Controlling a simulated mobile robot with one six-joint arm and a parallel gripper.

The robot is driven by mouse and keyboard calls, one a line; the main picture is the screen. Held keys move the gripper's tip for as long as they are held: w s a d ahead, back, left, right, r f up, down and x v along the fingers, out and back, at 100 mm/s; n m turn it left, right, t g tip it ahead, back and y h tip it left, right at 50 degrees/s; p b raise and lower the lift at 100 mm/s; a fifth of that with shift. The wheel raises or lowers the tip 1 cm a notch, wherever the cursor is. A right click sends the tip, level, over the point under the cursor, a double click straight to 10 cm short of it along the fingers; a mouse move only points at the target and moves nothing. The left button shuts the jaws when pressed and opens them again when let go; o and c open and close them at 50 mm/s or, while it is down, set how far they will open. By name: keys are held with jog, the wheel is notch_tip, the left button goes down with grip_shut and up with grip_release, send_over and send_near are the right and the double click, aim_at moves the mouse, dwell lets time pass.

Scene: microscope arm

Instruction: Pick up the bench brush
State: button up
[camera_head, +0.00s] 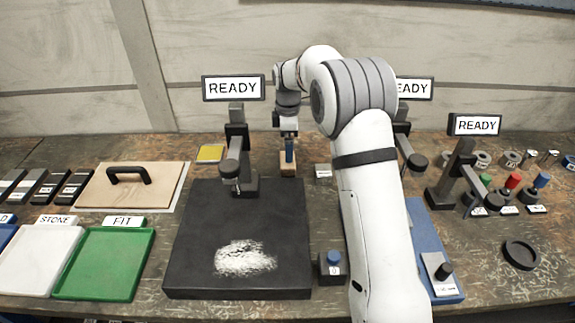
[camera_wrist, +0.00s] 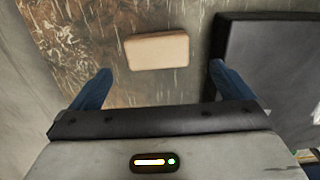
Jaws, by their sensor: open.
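A small tan block (camera_head: 288,168), which looks like the wooden back of the bench brush, lies on the bench just right of the black plate's far end. In the wrist view the tan block (camera_wrist: 157,51) lies beyond the blue fingertips, between their lines and slightly toward the left finger. No bristles can be made out. My gripper (camera_head: 289,150) points down over the block, with its blue fingers apart and empty. In the wrist view my gripper (camera_wrist: 158,76) shows a wide gap between the fingers; contact with the block does not show.
A black plate (camera_head: 202,208) with a white powder patch (camera_head: 245,258) lies left of the block. A dark stand (camera_head: 236,135) with a READY sign (camera_head: 233,88) rises close by on the left. A small label block (camera_head: 323,171) sits to the right. My arm hides part of the bench.

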notch_tip(320, 180, down, 8)
jog(key=shift+w+a+r+p, duration=0.1)
jog(key=shift+w+p, duration=0.05)
jog(key=shift+p, duration=0.25)
jog(key=shift+c, duration=0.2)
jog(key=c, duration=0.9)
notch_tip(320, 180, up, 10)
jog(key=shift+r+b, duration=0.1)
jog(key=shift+b, duration=0.2)
jog(key=o, duration=0.5)
jog(key=c, duration=0.4)
